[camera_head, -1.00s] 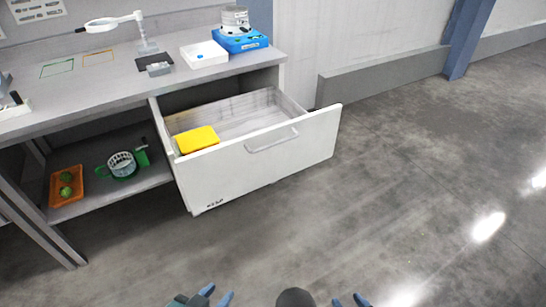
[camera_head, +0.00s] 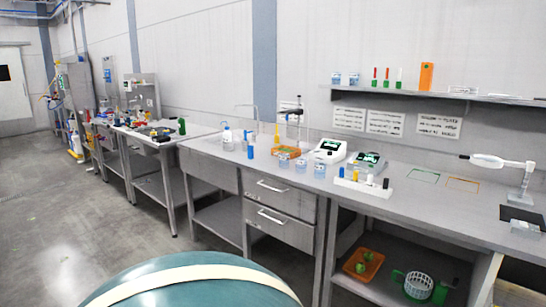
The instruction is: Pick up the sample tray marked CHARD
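An orange tray (camera_head: 375,270) with green items in it sits on the low shelf under the right counter. Another orange tray (camera_head: 293,150) lies on the counter among jars and instruments. I cannot read a CHARD mark on either one. Neither of my grippers is in view.
A green-handled white basket (camera_head: 418,285) stands on the low shelf beside the orange tray. The long counter (camera_head: 410,205) holds jars, two instruments and a white rack (camera_head: 362,187). Two closed drawers (camera_head: 272,188) are under it. Open floor (camera_head: 90,215) lies at the left.

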